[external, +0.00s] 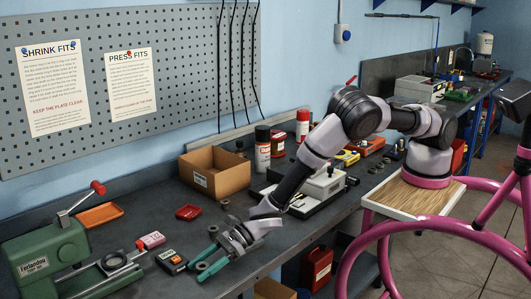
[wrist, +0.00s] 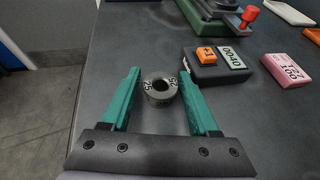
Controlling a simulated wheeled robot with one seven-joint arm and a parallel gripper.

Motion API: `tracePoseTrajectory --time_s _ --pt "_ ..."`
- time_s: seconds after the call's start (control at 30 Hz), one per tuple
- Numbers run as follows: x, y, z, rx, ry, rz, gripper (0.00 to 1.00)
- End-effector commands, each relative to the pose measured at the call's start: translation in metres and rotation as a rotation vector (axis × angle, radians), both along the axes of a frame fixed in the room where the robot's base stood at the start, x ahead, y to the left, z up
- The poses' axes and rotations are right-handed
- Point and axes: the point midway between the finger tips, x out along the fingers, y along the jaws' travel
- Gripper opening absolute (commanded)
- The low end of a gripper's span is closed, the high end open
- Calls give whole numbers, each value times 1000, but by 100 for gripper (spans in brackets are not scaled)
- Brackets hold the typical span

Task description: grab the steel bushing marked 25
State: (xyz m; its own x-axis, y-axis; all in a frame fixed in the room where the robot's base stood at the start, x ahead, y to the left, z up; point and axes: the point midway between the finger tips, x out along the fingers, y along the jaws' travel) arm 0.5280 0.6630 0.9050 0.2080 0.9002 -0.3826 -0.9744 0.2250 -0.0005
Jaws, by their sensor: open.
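The steel bushing marked 25 (wrist: 161,92) is a short grey ring with a dark hole. It stands on the dark bench top in the wrist view, and its rim carries the number 25. My gripper (wrist: 160,88) is open, with one green finger on each side of the bushing and a gap on both sides. In the external view my gripper (external: 206,261) is low over the bench near its front edge. There the bushing is too small and too covered by the fingers to make out clearly.
A black block with orange and grey labels (wrist: 218,66) stands right of the bushing, with a pink block (wrist: 287,70) beyond it. A green press (external: 50,255) is at the left. A cardboard box (external: 214,172) stands behind. The bench edge lies left in the wrist view.

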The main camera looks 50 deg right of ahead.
Motion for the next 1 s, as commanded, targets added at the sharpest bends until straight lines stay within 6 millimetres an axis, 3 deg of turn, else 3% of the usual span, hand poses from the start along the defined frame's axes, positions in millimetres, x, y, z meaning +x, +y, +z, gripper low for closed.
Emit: tracePoseTrajectory --time_s 0.07,0.13,0.23,0.27,0.57,1.0 --pt "0 0 0 0 0 0 61" --pt "0 0 0 0 0 0 42" --pt "0 0 0 0 1 0 4" --pt "0 0 0 0 1 0 0" --pt "0 0 6 2 0 0 0" --pt "0 0 84 2 0 0 0"
